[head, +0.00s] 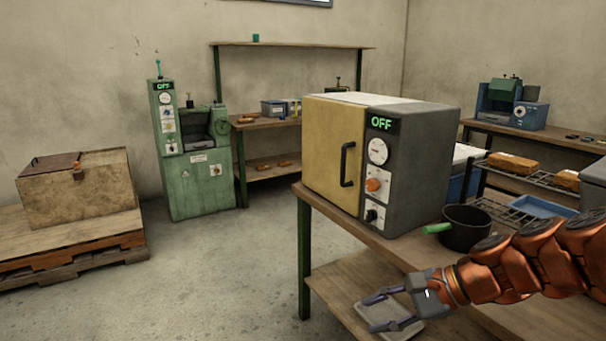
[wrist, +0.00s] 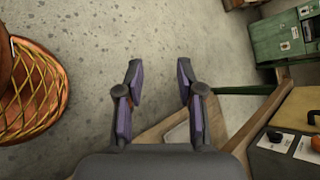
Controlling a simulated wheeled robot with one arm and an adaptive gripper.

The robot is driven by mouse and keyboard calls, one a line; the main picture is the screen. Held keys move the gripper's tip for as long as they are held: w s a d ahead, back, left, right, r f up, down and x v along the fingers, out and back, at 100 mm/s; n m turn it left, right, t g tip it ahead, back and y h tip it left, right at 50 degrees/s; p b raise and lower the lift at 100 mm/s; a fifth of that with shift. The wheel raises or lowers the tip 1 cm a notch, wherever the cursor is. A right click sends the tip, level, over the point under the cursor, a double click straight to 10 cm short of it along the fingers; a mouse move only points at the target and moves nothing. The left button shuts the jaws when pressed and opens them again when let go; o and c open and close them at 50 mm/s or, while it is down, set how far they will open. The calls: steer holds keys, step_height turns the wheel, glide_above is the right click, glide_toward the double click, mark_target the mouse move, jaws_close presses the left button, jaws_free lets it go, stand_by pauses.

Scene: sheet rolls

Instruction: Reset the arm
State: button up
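My gripper (head: 383,311) is at the lower right of the head view, at the end of my orange arm. It is in front of the workbench (head: 340,215) and, in the picture, over the bench's lower shelf. Its two fingers are spread with nothing between them. In the wrist view my gripper (wrist: 158,82) also shows open and empty, with bare concrete floor beyond its fingertips.
A yellow and grey oven (head: 333,146) reading OFF stands on the workbench. A dark pot (head: 466,232) with a green handle is close to my arm. A light tray (head: 362,318) lies on the lower shelf. The floor (head: 225,270) to the left is clear.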

steer(key=s+a+r+n+g+h+p, duration=0.2)
steer(key=s+a+n+p, duration=0.15)
steer(key=s, duration=0.35)
steer(key=s+d+r+n+g+h+p, duration=0.1)
steer(key=s+d+n+h+p, duration=0.3)
steer(key=s, duration=0.4)
steer(key=s+d+r+n+g+h+p, duration=0.2)
steer(key=s+n+p, duration=0.4)
steer(key=s, duration=0.3)
step_height(320, 180, up, 2)
steer(key=shift+d+r+h+p, duration=0.25)
steer(key=shift+d+h+p, duration=0.6)
steer(key=shift+d, duration=0.2)
